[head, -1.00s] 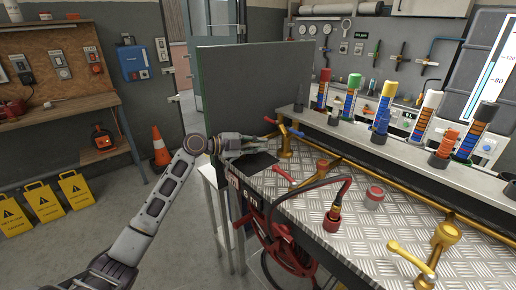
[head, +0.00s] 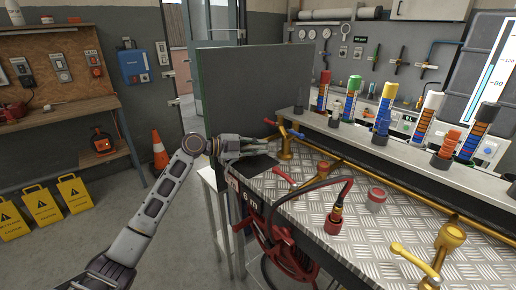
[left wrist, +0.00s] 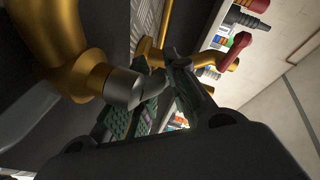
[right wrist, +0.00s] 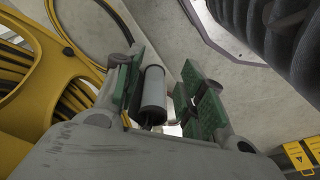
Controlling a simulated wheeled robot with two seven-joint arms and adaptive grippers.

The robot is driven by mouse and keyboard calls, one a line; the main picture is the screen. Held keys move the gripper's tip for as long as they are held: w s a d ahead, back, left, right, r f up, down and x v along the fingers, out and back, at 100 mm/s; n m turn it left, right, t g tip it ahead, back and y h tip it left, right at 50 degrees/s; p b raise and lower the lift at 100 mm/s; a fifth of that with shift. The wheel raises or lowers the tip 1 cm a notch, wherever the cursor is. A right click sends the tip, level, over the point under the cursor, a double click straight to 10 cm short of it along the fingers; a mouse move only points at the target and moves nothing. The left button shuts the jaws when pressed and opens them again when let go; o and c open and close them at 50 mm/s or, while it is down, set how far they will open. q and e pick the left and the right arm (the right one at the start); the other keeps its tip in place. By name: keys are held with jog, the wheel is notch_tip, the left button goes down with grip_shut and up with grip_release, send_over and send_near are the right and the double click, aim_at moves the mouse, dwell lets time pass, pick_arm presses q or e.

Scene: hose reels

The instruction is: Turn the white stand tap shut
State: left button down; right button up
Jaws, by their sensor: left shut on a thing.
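My left gripper (head: 246,147) is at the far left end of the bench, beside a gold tap (head: 286,150) with a red and blue lever. In the left wrist view, its green-padded fingers (left wrist: 155,105) close on a grey handle-like part (left wrist: 152,84) joined to a gold pipe (left wrist: 78,65). Its shade hides whether this part is white, and the fingers cover its end. My right gripper (right wrist: 163,98) shows only in its wrist view. It is open, with a pale cylinder with a dark end (right wrist: 153,90) between its pads; I cannot tell whether they touch.
A grey panel (head: 250,95) rises behind my left gripper. A yellow reel (right wrist: 45,75) is beside my right gripper.

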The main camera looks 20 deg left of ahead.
pick_arm(q)
jog(key=c, duration=1.5)
grip_release()
jog(key=shift+r, duration=0.1)
jog(key=shift+o, duration=0.2)
jog(key=shift+r, duration=0.1)
jog(key=shift+o, duration=1.1)
jog(key=r, duration=0.6)
jog(key=shift+w+a+r, duration=0.1)
jog(key=shift+w+r, duration=0.2)
jog(key=shift+w, duration=0.05)
jog(key=shift+s+r, duration=0.3)
jog(key=shift+r, duration=0.35)
jog(key=shift+s+r, duration=0.3)
jog(key=shift+r, duration=0.3)
jog(key=shift+c, duration=1.1)
jog(key=shift+w+r, duration=0.25)
jog(key=shift+w, duration=0.1)
jog(key=shift+s+r, duration=0.15)
